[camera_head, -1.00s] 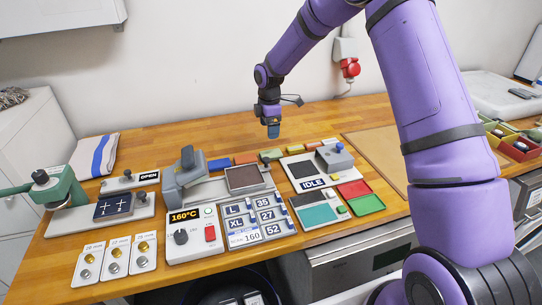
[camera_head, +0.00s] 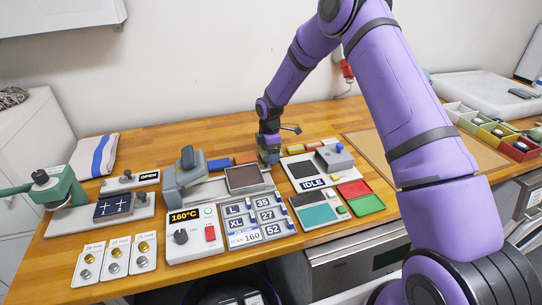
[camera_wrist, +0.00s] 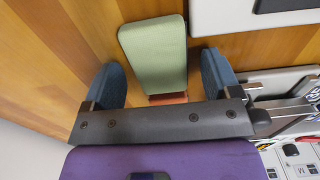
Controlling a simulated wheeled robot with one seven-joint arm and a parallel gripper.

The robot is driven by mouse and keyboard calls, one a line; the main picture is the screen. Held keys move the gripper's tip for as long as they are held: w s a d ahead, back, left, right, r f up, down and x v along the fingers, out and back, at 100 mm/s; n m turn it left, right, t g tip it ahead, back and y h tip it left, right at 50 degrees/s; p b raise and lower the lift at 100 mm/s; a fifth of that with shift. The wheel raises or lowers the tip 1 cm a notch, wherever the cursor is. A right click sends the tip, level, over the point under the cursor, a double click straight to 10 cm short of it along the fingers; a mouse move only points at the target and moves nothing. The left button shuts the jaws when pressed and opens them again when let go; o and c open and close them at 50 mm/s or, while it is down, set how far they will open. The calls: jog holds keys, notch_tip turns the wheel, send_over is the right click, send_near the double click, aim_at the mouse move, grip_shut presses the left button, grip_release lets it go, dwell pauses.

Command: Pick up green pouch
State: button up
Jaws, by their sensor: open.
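The green pouch (camera_wrist: 155,55) is a pale green, rounded block in the wrist view, lying on the wooden bench. My gripper (camera_wrist: 160,80) is open, with one blue fingertip on each side of the pouch and a gap to each. In the head view my gripper (camera_head: 269,156) is low at the back of the bench, behind the heat press, and hides the pouch there.
An orange-red block (camera_head: 246,159) and a blue block (camera_head: 219,164) lie left of my gripper. The heat press (camera_head: 190,180) stands in front-left. The bench behind is clear.

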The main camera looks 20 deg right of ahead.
jog(key=c, duration=1)
